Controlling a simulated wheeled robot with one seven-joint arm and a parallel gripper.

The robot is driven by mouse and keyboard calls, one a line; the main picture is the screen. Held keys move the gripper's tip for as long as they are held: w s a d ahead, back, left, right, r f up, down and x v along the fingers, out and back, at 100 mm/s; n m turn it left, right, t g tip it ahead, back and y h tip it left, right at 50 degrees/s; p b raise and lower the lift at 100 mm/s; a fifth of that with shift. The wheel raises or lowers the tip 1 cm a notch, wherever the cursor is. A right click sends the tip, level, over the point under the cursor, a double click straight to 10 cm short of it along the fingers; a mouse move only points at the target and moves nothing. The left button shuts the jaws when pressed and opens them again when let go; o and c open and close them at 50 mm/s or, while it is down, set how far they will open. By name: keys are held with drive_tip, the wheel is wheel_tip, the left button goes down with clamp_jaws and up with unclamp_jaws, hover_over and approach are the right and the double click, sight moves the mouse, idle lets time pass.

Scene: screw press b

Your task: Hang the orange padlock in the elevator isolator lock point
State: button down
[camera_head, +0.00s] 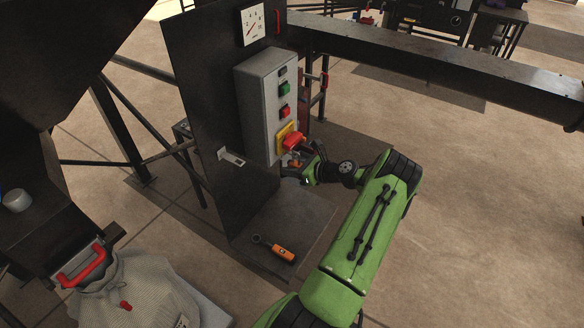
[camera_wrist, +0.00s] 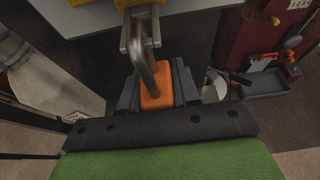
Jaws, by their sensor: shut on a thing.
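My gripper (camera_wrist: 157,88) is shut on the orange padlock (camera_wrist: 155,90), holding its body between the dark fingers. The padlock's silver shackle (camera_wrist: 137,45) points toward the top of the wrist view, close to the grey panel edge; I cannot tell whether it passes through a lock point. In the head view my gripper (camera_head: 296,166) is just below the red isolator handle (camera_head: 294,142) on its yellow plate (camera_head: 284,135), at the bottom of the grey control box (camera_head: 262,105). The held padlock is mostly hidden there by the gripper and handle.
A small metal bracket (camera_head: 232,157) projects from the dark panel left of the box. An orange-bodied item with a ring (camera_head: 282,252) lies on the dark base plate below. A red-handled part (camera_head: 82,267) and grey sack (camera_head: 135,295) are lower left. Open floor lies right.

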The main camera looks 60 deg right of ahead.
drive_tip(key=c, duration=0.7)
unclamp_jaws()
drive_tip(key=shift+c, duration=0.2)
drive_tip(key=p+v, duration=0.1)
drive_tip(key=v, duration=1.4)
drive_tip(key=shift+s, duration=0.4)
